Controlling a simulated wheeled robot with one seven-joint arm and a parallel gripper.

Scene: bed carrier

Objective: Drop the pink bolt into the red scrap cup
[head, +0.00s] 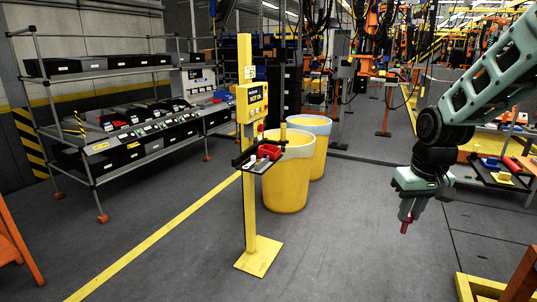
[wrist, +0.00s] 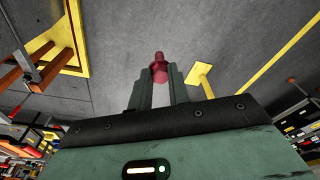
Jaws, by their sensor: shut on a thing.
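My gripper (head: 408,212) hangs at the right of the head view, pointing down over open floor. It is shut on the pink bolt (head: 405,227), which sticks out below the fingertips. In the wrist view the bolt (wrist: 159,70) sits between the two fingers and looks dark pink to red. A red cup-like container (head: 268,152) stands on the small dark shelf of the yellow post, left of centre in the head view. It may be the red scrap cup; it is small here. My gripper is well to the right of it and apart from it.
The yellow post (head: 249,190) stands on a flat yellow base (head: 259,257). Two yellow bins (head: 287,185) are just behind it. A grey rack with black boxes (head: 110,150) lines the left. A dark tray with coloured parts (head: 490,176) is at right. Floor between post and gripper is clear.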

